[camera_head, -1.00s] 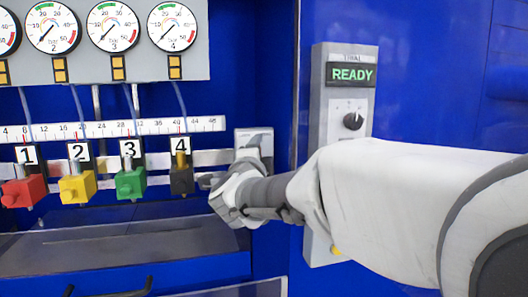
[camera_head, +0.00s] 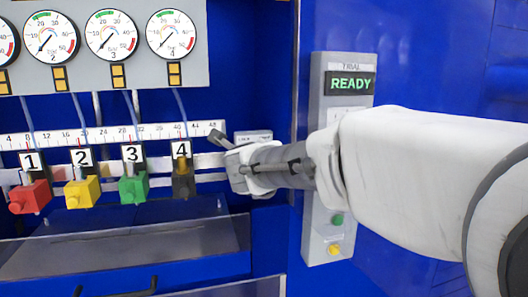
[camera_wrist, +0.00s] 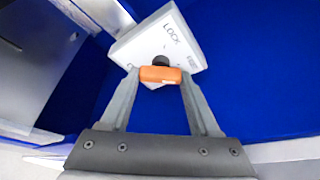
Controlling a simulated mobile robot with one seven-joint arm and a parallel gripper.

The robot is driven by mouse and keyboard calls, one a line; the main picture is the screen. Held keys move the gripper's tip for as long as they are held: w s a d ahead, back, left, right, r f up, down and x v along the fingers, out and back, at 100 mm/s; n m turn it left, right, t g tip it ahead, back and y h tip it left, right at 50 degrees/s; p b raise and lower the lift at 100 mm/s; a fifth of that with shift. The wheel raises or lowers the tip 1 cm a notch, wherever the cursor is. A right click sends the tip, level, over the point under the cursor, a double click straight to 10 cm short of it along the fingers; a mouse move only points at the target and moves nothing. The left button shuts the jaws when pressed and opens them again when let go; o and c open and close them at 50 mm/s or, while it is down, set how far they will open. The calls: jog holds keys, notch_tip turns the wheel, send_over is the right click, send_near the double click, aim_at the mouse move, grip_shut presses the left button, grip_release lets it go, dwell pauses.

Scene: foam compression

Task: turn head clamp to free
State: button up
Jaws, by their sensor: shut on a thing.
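The head clamp has a white plate (camera_wrist: 150,40) with the word LOCK on its upper part. The plate looks tilted in the wrist view. An orange handle (camera_wrist: 160,75) sits on a dark hub in front of the plate. My gripper (camera_wrist: 160,80) is shut on the orange handle, one finger at each end. Other lettering on the plate is small or partly covered, so I cannot read the handle's setting.
Left of the clamp are red (camera_head: 30,196), yellow (camera_head: 82,192), green (camera_head: 133,187) and black (camera_head: 183,180) blocks under a ruler strip (camera_head: 110,136). Gauges hang above. A grey control panel (camera_head: 318,90) reading READY stands to the right, partly behind my arm.

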jog(key=shift+m, duration=0.4)
dwell(0.3)
jog(key=o, duration=1.4)
jog(key=shift+c, duration=0.2)
jog(key=shift+s, duration=0.1)
jog(key=p+v, duration=0.5)
jog(key=v, duration=1.2)
jog(key=shift+r, duration=0.35)
jog(key=shift+s, duration=0.1)
